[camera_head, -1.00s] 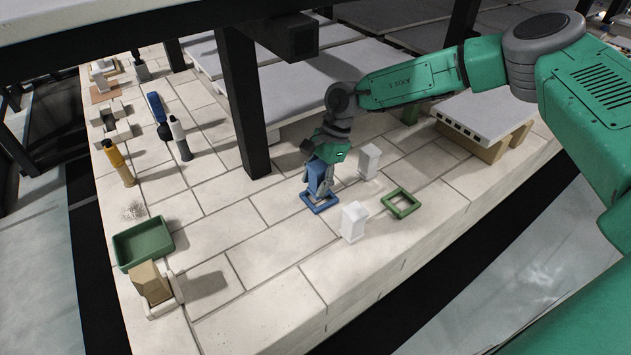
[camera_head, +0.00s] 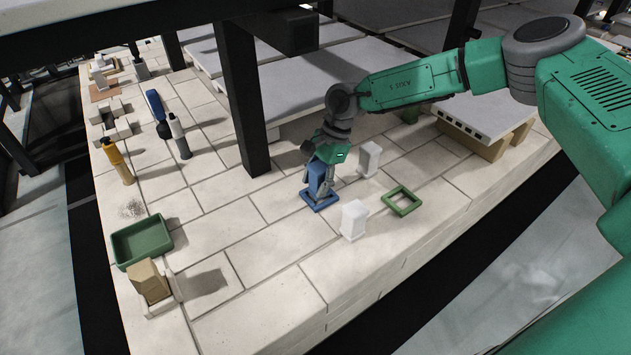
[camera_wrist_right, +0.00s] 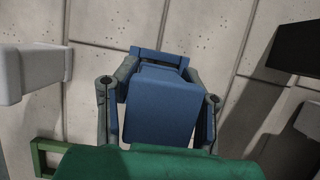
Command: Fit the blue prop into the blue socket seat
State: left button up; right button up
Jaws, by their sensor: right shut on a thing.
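The blue prop (camera_head: 317,177) is an upright block at the middle of the brick deck. It also shows in the right wrist view (camera_wrist_right: 160,105). My right gripper (camera_head: 320,181) is shut on it, with one finger on each side. The blue socket seat (camera_head: 329,205) is a flat blue frame on the deck around the prop's foot; its far bar shows in the right wrist view (camera_wrist_right: 160,56). The prop stands over the frame's opening, but I cannot tell whether its bottom is fully down inside. My left gripper is not in view.
White blocks stand close by, one behind (camera_head: 370,158) and one in front (camera_head: 354,219). An empty green frame (camera_head: 401,201) lies to the right. A black post (camera_head: 243,105) rises at the left. A green tray (camera_head: 142,241) and a tan block (camera_head: 149,281) sit at the far left.

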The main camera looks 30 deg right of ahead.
aim_at(322, 172)
jog(key=shift+f+b, duration=0.65)
jog(key=shift+f, duration=0.2)
dwell(0.3)
jog(key=o, duration=1.3)
jog(key=shift+o, duration=1.3)
jog(key=shift+r, duration=0.15)
jog(key=shift+p+v, duration=1.25)
jog(key=shift+v, duration=0.9)
